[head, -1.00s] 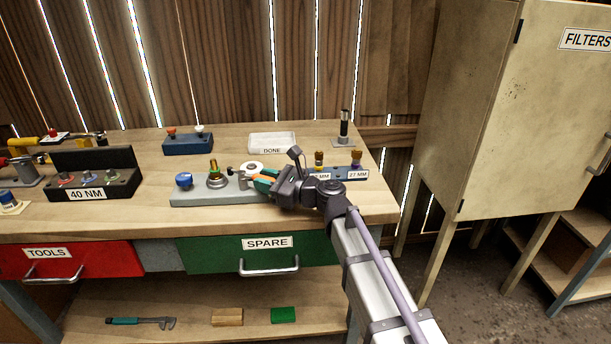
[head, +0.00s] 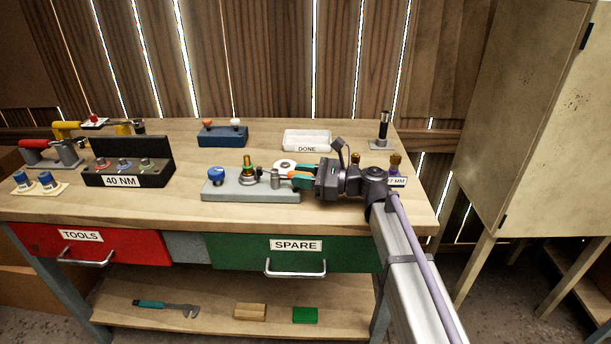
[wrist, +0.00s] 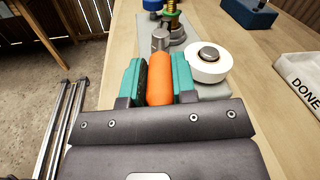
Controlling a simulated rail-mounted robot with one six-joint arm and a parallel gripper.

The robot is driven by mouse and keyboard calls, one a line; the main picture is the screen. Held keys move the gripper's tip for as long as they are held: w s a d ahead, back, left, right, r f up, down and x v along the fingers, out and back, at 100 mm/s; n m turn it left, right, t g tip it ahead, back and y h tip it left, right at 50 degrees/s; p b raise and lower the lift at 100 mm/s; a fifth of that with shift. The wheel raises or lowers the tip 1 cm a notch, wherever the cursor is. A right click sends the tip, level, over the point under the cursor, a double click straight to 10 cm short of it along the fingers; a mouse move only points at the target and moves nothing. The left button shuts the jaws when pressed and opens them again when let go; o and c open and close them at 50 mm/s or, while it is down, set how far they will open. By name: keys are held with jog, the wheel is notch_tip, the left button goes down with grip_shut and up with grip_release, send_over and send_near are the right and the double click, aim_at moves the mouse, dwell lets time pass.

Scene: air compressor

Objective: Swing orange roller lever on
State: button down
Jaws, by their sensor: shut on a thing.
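The orange roller lever (wrist: 160,85) lies between the teal fingers of my gripper (wrist: 159,80) in the wrist view, with a finger against each side. Its grey pivot end (wrist: 159,40) points toward the brass-and-green fitting (wrist: 172,14). In the head view my gripper (head: 298,180) is shut at the right end of the grey base plate (head: 240,192), and the lever is mostly hidden by it. A white roller (wrist: 208,62) with a dark hub sits just right of the lever in the wrist view. A blue knob (head: 216,173) is at the plate's left end.
A white DONE tray (head: 307,140) stands behind the plate. A blue block with two knobs (head: 222,137) is at the back. The 40 NM box (head: 128,170) is to the left. A dark upright post (head: 383,130) stands at the back right. Bare tabletop lies in front of the plate.

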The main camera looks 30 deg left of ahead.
jog(key=c, duration=0.9)
grip_release()
jog(key=v, duration=1.1)
jog(key=shift+a, duration=0.1)
